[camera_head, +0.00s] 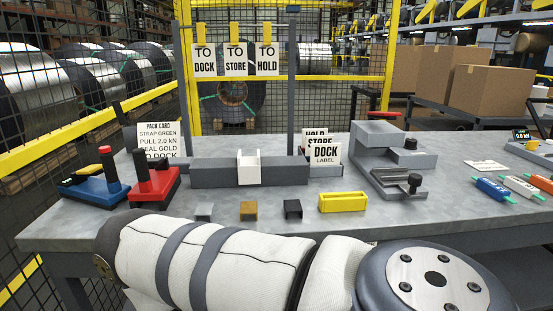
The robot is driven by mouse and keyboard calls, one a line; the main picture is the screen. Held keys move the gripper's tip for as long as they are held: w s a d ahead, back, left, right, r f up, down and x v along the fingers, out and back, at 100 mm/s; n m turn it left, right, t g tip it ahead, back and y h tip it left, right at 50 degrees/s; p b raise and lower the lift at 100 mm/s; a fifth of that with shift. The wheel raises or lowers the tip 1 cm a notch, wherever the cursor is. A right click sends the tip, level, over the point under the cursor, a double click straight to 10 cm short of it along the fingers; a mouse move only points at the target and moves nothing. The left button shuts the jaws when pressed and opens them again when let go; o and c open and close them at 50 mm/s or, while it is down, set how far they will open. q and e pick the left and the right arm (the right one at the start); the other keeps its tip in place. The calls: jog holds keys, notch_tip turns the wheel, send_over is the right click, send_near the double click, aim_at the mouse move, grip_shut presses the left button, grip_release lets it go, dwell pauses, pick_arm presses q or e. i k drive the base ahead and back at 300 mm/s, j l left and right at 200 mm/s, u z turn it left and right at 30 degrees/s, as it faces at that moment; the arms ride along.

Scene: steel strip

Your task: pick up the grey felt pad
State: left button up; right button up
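I cannot pick out a grey felt pad with certainty. A small grey piece (204,211) lies near the table's front edge, left of a gold-brown piece (249,210) and a black piece (292,209); it looks more like a small clip or block than felt. A long grey bar (218,172) with a white U-shaped piece (248,167) on it lies behind them. One of my arms crosses the bottom of the picture and hides part of the table's front. Neither of my grippers shows.
A yellow tray (343,202) sits right of the black piece. Blue (95,188) and red (153,183) tools stand at left, with a pack card (160,139) behind. A grey clamp-like fixture (388,165) stands right of centre. Coloured tags (492,190) lie at right.

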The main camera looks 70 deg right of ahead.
aim_at(184, 164)
jog(key=z, duration=1.5)
jog(key=k+l+z, duration=0.1)
jog(key=z, duration=0.25)
